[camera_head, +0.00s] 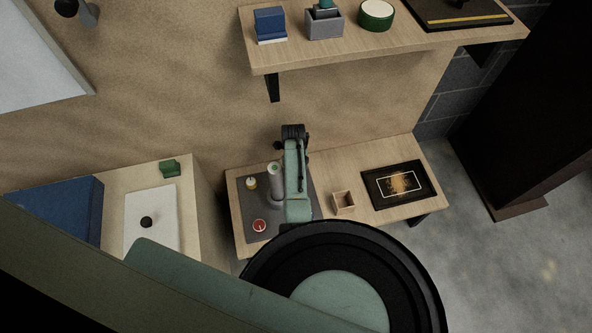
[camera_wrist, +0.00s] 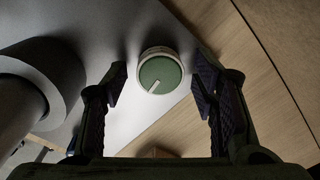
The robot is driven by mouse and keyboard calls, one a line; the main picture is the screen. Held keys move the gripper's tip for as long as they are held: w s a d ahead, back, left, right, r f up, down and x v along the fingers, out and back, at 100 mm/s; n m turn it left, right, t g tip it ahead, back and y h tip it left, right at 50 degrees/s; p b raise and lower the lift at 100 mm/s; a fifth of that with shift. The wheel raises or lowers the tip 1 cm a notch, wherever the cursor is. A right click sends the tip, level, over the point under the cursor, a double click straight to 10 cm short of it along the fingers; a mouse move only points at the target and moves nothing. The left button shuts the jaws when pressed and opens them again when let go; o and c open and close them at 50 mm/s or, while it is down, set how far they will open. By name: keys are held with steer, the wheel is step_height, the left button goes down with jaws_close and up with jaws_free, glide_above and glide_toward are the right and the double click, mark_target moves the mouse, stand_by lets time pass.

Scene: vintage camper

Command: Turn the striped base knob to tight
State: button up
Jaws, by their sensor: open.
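A round green knob (camera_wrist: 160,74) with a pale rim and one white stripe shows in the wrist view, on the grey base plate. The stripe points to the lower left. My gripper (camera_wrist: 160,88) is open, with one dark finger on each side of the knob and gaps between. The frames do not show clearly how far the fingertips are above it.
A thick grey column (camera_head: 276,186) stands on the base, left of the knob in the wrist view (camera_wrist: 45,80). A yellow-and-white knob (camera_head: 251,183) and a red dial (camera_head: 259,226) are also on the base. A small wooden box (camera_head: 343,202) and black tray (camera_head: 372,190) lie to the right.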

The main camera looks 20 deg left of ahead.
step_height(320, 180, up, 12)
steer(key=shift+s, duration=0.3)
stand_by(0.3)
steer(key=shift+a, duration=0.1)
stand_by(0.4)
